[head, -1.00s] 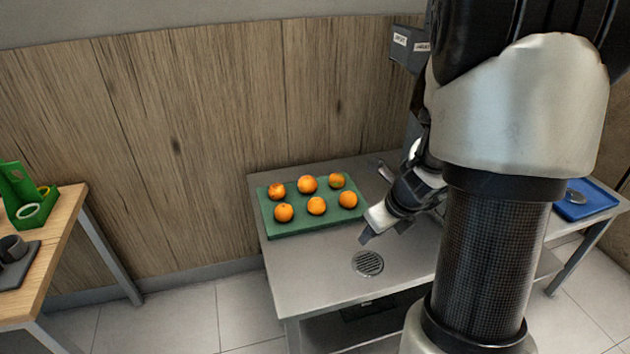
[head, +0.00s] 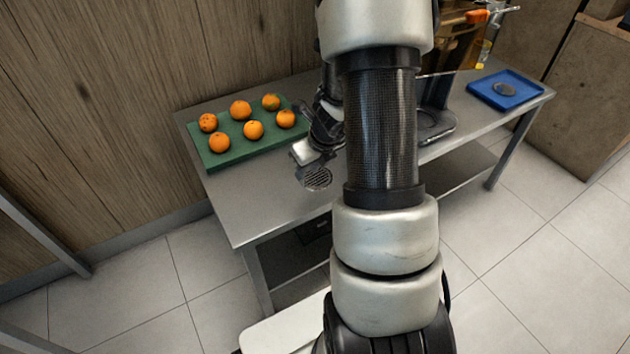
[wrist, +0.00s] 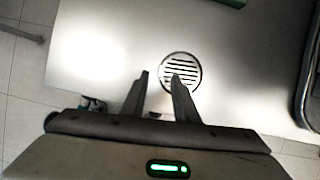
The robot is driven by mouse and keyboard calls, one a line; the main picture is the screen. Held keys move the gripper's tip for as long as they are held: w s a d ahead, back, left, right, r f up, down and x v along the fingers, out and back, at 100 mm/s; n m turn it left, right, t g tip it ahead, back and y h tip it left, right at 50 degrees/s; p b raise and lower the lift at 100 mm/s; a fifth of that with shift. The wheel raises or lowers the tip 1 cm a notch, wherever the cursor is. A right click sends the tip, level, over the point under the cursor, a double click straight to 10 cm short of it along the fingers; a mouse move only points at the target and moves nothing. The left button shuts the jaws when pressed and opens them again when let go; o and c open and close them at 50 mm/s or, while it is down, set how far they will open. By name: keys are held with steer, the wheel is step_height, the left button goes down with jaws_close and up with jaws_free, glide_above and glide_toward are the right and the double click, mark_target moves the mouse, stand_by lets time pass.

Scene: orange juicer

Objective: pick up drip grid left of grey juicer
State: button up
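The drip grid (head: 315,177) is a round, slotted metal disc lying flat on the steel table, left of the juicer. It also shows in the wrist view (wrist: 181,66), just beyond my fingertips. My gripper (head: 303,160) is just above the grid's far side in the head view. In the wrist view my gripper (wrist: 159,76) has its two fingers apart with nothing between them; the right fingertip overlaps the grid's lower edge in the picture. The grey juicer's base (head: 437,127) shows on the table right of my arm; much of the juicer is hidden behind my arm.
A green tray (head: 237,154) with several oranges stands at the table's left back. A blue tray (head: 505,82) holding a round grey disc is at the right end. The steel table (head: 248,208) is bare left and in front of the grid.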

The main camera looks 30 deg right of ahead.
mark_target(304, 180)
steer(key=b+x, duration=0.2)
steer(key=x, duration=0.2)
steer(key=shift+w+f, duration=0.2)
steer(key=shift+f, duration=0.15)
steer(key=shift+r, duration=0.1)
jaws_close()
